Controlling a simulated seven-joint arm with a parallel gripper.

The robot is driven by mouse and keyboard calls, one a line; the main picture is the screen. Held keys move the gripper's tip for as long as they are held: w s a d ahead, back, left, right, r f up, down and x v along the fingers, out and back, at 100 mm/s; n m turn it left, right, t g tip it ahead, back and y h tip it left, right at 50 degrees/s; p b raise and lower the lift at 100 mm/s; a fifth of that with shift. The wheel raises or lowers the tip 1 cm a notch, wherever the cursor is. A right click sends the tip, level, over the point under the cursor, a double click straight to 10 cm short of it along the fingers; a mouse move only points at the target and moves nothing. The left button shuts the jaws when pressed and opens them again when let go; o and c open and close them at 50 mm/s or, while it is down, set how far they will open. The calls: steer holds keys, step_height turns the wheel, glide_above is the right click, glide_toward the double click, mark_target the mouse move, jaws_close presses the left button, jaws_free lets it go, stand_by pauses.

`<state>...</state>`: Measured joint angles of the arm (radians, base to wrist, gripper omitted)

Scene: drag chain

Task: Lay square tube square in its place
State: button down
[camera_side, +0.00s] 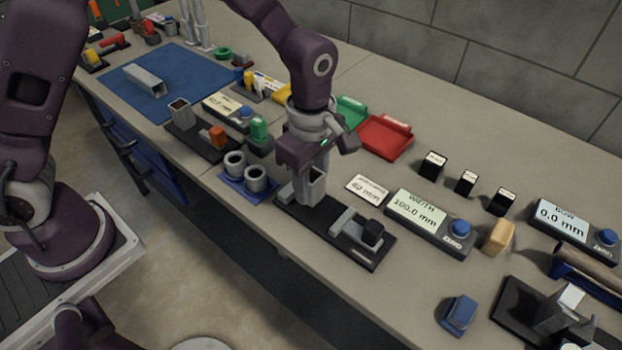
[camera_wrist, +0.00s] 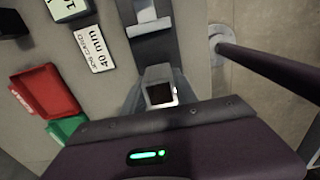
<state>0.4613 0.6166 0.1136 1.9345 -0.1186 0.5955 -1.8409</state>
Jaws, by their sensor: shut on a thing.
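My gripper (camera_side: 306,168) points down at the left end of a black gauge base (camera_side: 347,255) and is shut on a short grey square tube (camera_side: 312,188). The tube stands upright, its open end facing up. In the wrist view the tube (camera_wrist: 160,88) shows its dark square opening just beyond my gripper's body. I cannot tell whether the tube touches the base. Another, longer square tube (camera_side: 144,79) lies on a blue mat (camera_side: 188,66).
A WIDTH display (camera_side: 428,222) reading 100.0 mm and a 40 mm card (camera_side: 367,190) stand behind the base. Red (camera_side: 385,138) and green (camera_side: 350,112) trays lie behind my gripper. The table's front edge is near.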

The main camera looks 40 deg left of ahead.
steer(key=shift+f, duration=1.25)
stand_by(0.4)
steer(key=c, duration=0.9)
jaws_free()
step_height(320, 180, up, 6)
steer(key=shift+r, duration=0.55)
